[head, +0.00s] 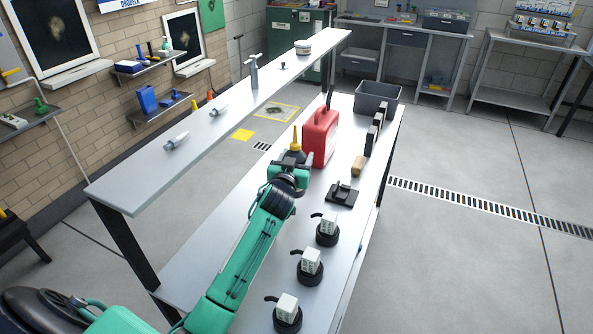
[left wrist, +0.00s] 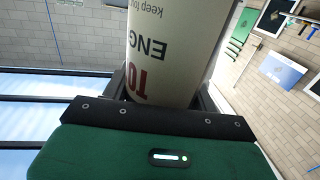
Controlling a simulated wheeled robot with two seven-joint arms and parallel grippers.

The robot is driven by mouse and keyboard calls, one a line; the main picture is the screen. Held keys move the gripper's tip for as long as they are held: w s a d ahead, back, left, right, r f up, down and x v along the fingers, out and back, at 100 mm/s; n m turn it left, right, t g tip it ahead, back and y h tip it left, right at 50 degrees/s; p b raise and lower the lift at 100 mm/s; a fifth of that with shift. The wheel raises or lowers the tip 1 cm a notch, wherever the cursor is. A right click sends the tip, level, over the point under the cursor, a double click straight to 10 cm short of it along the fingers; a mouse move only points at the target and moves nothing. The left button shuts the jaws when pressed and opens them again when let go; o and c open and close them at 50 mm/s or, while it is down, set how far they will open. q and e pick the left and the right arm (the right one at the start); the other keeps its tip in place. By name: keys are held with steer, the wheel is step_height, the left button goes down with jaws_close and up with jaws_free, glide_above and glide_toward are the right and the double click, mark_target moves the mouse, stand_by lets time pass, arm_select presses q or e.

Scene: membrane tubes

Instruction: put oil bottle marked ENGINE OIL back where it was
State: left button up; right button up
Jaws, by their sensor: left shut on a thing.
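The oil bottle (left wrist: 172,50) fills the middle of the left wrist view. It is a pale cylinder, and its upside-down lettering reads "ENG" with part of a larger red word. My left gripper (left wrist: 165,98) is shut on it, with a dark finger on each side. In the head view my left gripper (head: 290,172) is over the lower bench, in front of the red canister. A yellow nozzle (head: 295,140) with a dark base shows just beyond the gripper; the arm hides most of what is below it. My right gripper is not in view.
A red canister (head: 320,137) stands close beyond my left gripper. A grey bin (head: 377,97), dark upright blocks (head: 371,140), a black stand (head: 342,194) and several black round holders with white cubes (head: 327,230) line the lower bench (head: 205,258). The raised shelf (head: 150,170) runs along its left.

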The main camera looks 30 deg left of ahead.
arm_select(q)
steer(key=shift+f, duration=2.4)
steer(key=o, duration=1.3)
steer(key=shift+f, duration=0.1)
steer(key=shift+o, duration=0.2)
